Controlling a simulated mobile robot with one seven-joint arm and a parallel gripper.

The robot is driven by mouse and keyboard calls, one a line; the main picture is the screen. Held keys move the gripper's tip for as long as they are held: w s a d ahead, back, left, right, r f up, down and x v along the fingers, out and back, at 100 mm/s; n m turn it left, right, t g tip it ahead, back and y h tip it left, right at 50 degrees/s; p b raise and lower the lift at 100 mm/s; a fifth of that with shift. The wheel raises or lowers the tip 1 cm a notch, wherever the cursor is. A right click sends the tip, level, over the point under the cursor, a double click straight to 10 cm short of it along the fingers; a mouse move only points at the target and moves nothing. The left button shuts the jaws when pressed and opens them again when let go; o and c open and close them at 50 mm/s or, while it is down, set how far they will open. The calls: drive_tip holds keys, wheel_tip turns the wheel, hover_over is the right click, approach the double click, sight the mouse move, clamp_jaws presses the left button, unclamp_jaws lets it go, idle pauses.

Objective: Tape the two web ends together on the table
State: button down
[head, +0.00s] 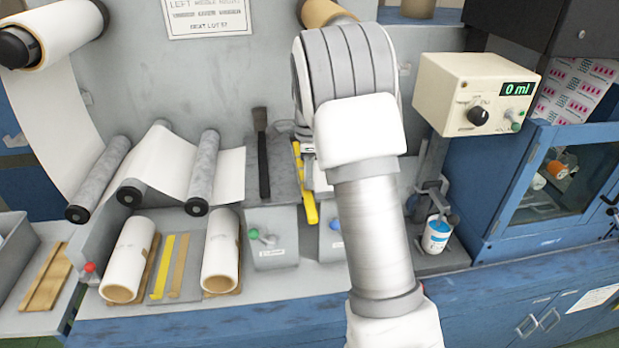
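The white web (53,98) comes down from a roll (52,33) at the upper left. It runs over grey rollers (206,165), and its end (232,176) lies on the left of the grey splice table (284,168). A second roll (326,12) shows at the top middle; its web end is hidden behind my arm. A dark upright strip (263,165) with a brown top stands on the table. My gripper reaches down over the table's right part and is mostly hidden by my wrist. A yellow strip (309,198) shows beside it; I cannot tell whether they touch.
Two white rolls (130,258) (221,250) lie on the bench at the front left, with yellow and brown strips (162,266) between them. A dial box (478,95), cup (437,238) and blue cabinet (520,240) are right.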

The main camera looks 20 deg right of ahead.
drive_tip(key=shift+f, duration=0.25)
drive_tip(key=c, duration=1.1)
unclamp_jaws()
drive_tip(key=shift+o, duration=0.2)
drive_tip(key=shift+r, duration=0.1)
